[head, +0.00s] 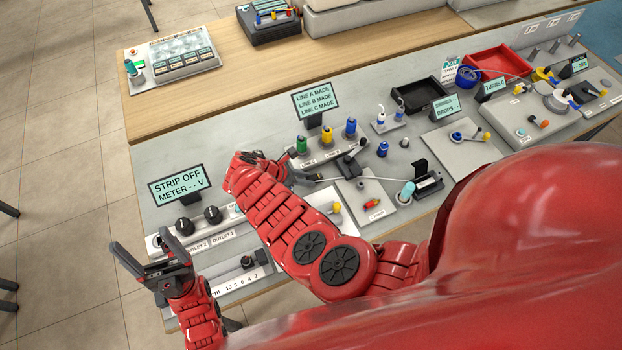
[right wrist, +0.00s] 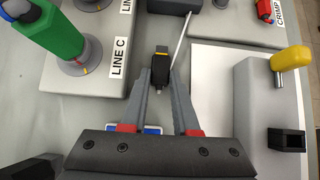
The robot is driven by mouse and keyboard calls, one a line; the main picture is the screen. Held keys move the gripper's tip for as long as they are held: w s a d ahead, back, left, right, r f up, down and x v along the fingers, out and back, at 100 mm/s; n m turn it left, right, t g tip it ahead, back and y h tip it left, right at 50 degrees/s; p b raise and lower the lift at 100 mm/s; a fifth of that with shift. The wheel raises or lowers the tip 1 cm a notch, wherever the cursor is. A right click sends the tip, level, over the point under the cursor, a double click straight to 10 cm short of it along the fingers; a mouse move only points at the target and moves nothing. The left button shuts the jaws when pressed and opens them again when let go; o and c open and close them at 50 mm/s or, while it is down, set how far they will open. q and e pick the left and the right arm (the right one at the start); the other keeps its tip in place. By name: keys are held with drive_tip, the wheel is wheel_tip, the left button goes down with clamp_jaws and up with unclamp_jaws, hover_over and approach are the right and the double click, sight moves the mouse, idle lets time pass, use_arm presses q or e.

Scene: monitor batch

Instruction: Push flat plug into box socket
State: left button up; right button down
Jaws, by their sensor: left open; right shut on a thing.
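My right gripper (right wrist: 162,88) is shut on a small dark plug (right wrist: 160,68) with an orange-yellow mark, held between its fingertips over the grey bench top. A thin pale cable (right wrist: 179,42) runs from beside the plug toward a dark box (right wrist: 174,5) at the top of the right wrist view. In the head view my right gripper (head: 299,178) is partly hidden by its own red arm, beside the line stand. My left gripper (head: 146,244) is open and empty near the bench's left front edge.
The line stand with green connector (right wrist: 58,33) is left of my right gripper. A grey block with a yellow handle (right wrist: 291,58) is to its right. The STRIP OFF sign (head: 178,184) and outlet strip (head: 236,228) stand near my left gripper.

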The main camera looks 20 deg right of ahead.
drive_tip(key=shift+r+p, duration=0.4)
idle(0.4)
drive_tip(key=shift+r+p, duration=2.45)
drive_tip(key=shift+p, duration=0.05)
drive_tip(key=c, duration=1.3)
unclamp_jaws()
drive_tip(key=shift+f, duration=0.1)
clamp_jaws()
